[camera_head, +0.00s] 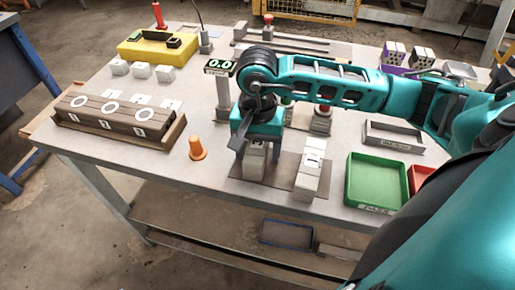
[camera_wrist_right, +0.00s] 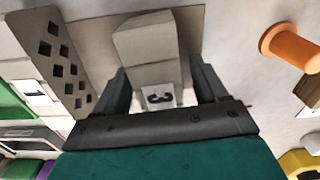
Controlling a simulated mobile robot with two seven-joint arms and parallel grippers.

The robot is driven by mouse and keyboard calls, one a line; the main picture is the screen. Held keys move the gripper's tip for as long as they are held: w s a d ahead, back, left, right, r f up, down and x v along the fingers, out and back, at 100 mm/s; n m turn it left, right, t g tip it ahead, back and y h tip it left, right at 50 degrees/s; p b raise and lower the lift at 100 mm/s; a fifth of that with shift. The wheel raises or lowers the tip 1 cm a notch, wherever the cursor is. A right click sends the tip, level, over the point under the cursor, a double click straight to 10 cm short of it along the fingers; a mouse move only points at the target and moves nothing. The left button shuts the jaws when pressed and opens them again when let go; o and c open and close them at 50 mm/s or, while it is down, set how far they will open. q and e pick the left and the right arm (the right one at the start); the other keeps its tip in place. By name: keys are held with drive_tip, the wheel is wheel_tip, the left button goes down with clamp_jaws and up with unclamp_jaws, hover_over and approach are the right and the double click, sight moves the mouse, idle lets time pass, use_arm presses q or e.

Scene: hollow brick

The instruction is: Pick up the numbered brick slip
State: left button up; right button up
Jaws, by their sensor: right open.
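The numbered slip (camera_wrist_right: 159,97) shows a dark "3" on its pale face in the right wrist view. It lies against a larger grey block (camera_wrist_right: 147,45); I cannot tell whether they are joined. My right gripper (camera_wrist_right: 160,88) is open, with one finger on each side of the slip and gaps between. In the head view my right gripper (camera_head: 257,146) points down over the grey block (camera_head: 254,162), hiding much of it. A pale hollow brick (camera_head: 311,170) with a label stands to the right on the same brown mat (camera_head: 282,178). My left gripper is not in view.
A wooden rack (camera_head: 118,118) with numbered slots is at the left. A green tray (camera_head: 377,183), a red tray (camera_head: 419,178) and a grey tray (camera_head: 392,137) are at the right.

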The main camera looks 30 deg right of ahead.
drive_tip(key=c, duration=1.2)
drive_tip(key=shift+c, duration=0.2)
drive_tip(key=shift+r, duration=0.1)
